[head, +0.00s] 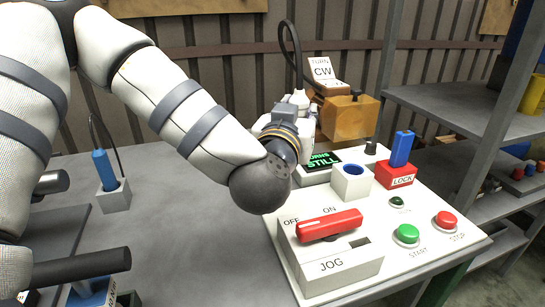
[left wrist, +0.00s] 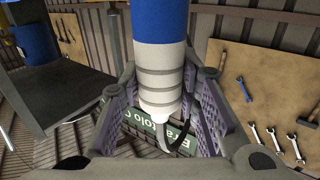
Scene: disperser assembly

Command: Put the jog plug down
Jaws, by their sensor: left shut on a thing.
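My left gripper (head: 299,110) is at the back of the control box, mostly hidden behind my own wrist in the head view. In the left wrist view its fingers (left wrist: 160,100) are shut on the jog plug (left wrist: 160,62), a cylinder with a blue upper part and a white ribbed end trailing a dark cable. In the head view only the plug's white end (head: 299,98) shows, with the cable rising from it. The plug is held up in the air. The white control box (head: 340,262) has a JOG panel with a red lever and a white socket with a blue ring (head: 352,180).
A blue plug with a cable (head: 104,168) stands in a grey holder (head: 117,195) on the left of the table. A LOCK block (head: 396,177) with a blue key, a screen (head: 322,163) and an orange box (head: 348,118) crowd the back right. Bare grey table (head: 190,245) lies left of the control box.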

